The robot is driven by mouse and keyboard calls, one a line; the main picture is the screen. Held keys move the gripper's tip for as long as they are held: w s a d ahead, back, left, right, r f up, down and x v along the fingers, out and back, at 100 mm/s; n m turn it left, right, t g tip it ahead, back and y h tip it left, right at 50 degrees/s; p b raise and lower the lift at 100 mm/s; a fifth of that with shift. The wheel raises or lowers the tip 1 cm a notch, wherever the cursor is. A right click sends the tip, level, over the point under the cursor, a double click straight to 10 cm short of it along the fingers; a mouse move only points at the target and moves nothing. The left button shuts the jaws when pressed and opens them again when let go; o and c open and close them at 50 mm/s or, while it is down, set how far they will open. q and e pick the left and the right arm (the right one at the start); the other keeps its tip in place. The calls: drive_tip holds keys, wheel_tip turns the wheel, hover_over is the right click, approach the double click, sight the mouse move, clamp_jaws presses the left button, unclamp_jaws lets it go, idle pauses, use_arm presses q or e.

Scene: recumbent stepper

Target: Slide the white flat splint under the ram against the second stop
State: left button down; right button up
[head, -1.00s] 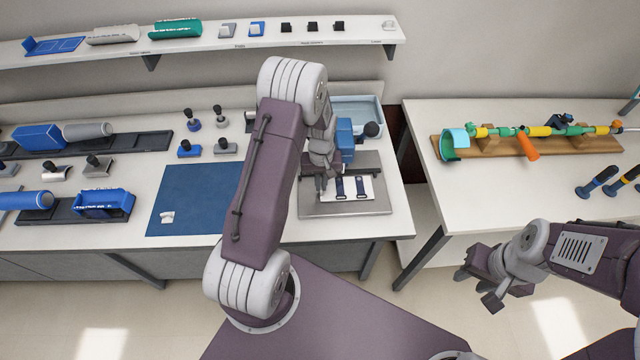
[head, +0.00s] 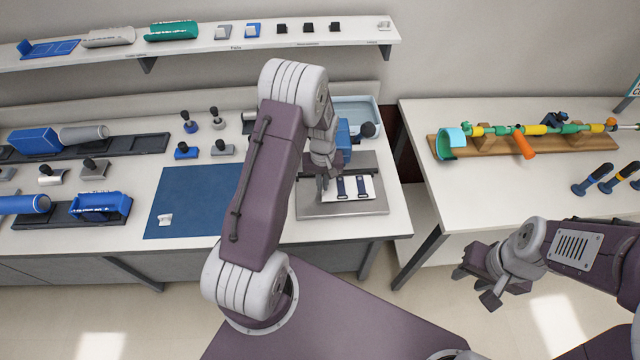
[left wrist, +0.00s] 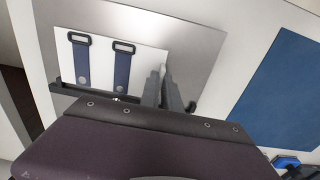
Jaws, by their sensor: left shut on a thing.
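The white flat splint (head: 352,188) lies on a grey metal plate (head: 320,209), with two dark blue buckled straps across it. It also shows in the left wrist view (left wrist: 106,66). My left gripper (head: 324,184) is shut on its left edge; the fingers also show in the left wrist view (left wrist: 166,88). A dark bar (head: 364,168) runs along the plate's back, close to the splint's rear edge. A blue press with a black ball knob (head: 369,130) stands behind; its ram is mostly hidden by my left arm. I cannot make out the second stop. My right gripper (head: 476,287) is open and empty, over the floor.
A blue mat (head: 195,195) with a small white piece lies left of the plate. Hand stamps (head: 189,150) and tool racks fill the bench's left side. A pale blue tray (head: 358,108) stands behind the press. A second table (head: 480,185) stands right, across a gap.

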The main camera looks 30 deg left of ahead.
use_arm(q)
drive_tip(key=shift+w+r, duration=0.1)
drive_tip(key=shift+w, duration=0.25)
drive_tip(key=c, duration=1.2)
unclamp_jaws()
drive_tip(key=shift+o, duration=0.2)
drive_tip(key=shift+w+r+p, duration=0.15)
drive_tip(key=shift+r+p, duration=0.65)
drive_tip(key=shift+r, duration=0.05)
wheel_tip(320, 180, up, 2)
drive_tip(key=shift+d+r+p, duration=0.1)
drive_tip(key=shift+r+p, duration=0.1)
drive_tip(key=shift+p, duration=0.75)
wheel_tip(320, 180, up, 2)
drive_tip(key=shift+r+p, duration=0.25)
drive_tip(key=shift+p, duration=0.95)
